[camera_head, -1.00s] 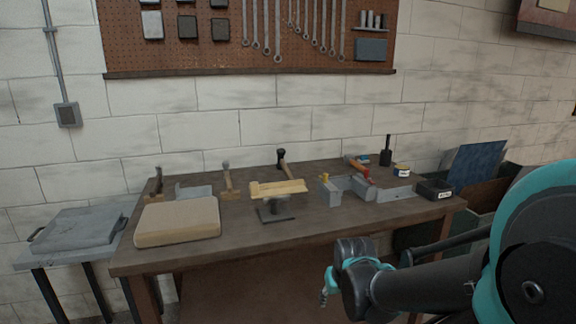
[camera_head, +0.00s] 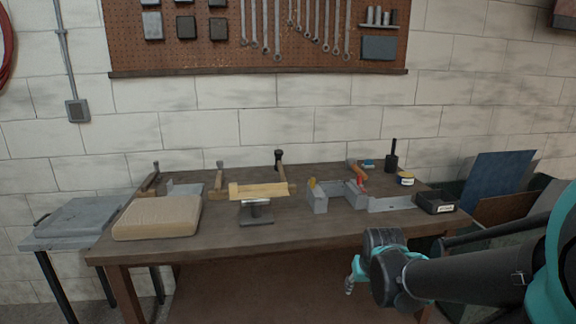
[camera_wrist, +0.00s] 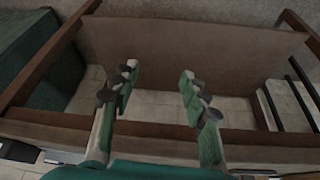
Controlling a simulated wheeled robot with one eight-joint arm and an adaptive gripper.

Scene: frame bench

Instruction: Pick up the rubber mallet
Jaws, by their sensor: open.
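A mallet-like tool with a black head (camera_head: 279,155) and a wooden handle stands at the back middle of the workbench (camera_head: 300,232), partly hidden behind a wooden piece on a stand. A dark upright tool (camera_head: 392,157), thin above and thick below, stands at the back right. I cannot tell for sure which is the rubber mallet. My gripper (camera_head: 353,274) is in front of the bench, below its top and apart from both tools. In the wrist view its two fingers (camera_wrist: 158,88) are spread with nothing between them; the space under the bench shows beyond.
Two hammers (camera_head: 219,168) (camera_head: 154,170) stand left of centre behind a beige pad (camera_head: 158,218). The wooden piece (camera_head: 258,190) rests on a metal stand.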

